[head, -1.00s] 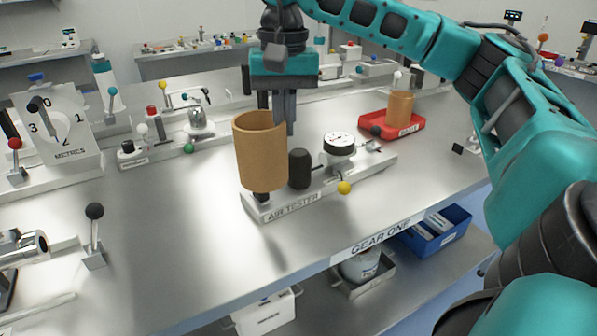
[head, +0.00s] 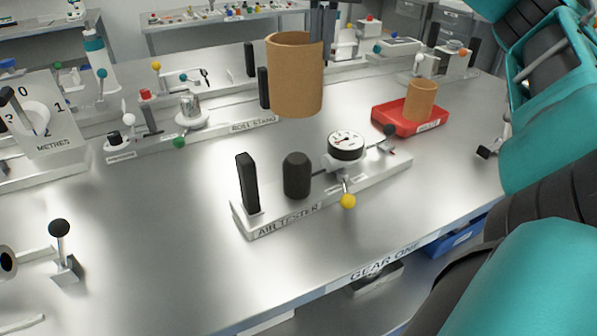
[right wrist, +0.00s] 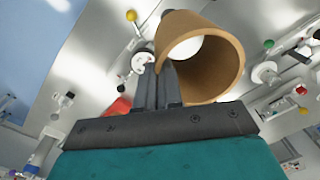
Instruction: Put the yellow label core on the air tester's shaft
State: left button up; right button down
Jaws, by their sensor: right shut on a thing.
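A tan cardboard core (head: 294,80), a hollow tube with no yellow label showing, hangs upright in the air. My right gripper (head: 323,45) is shut on its wall at the right side. In the right wrist view the fingers (right wrist: 157,80) pinch the wall of the core (right wrist: 222,85), and its open bore shows. The air tester (head: 330,195) stands on the bench below, clear of the core. Its short black rounded post (head: 297,176), likely the shaft, stands bare between a black upright plate (head: 247,183) and the dial gauge (head: 346,146). My left gripper is not in view.
A red tray (head: 390,122) with another tan core (head: 420,100) sits behind and right of the tester. A yellow-knobbed lever (head: 348,201) is at the tester's front. The roll stand (head: 240,127) lies behind. Bare bench (head: 180,240) spreads to the left.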

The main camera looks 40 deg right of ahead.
notch_tip(320, 180, down, 20)
jog(key=b, duration=1)
jog(key=shift+d+r, duration=0.2)
jog(key=shift+d, duration=0.05)
jog(key=shift+f, duration=0.1)
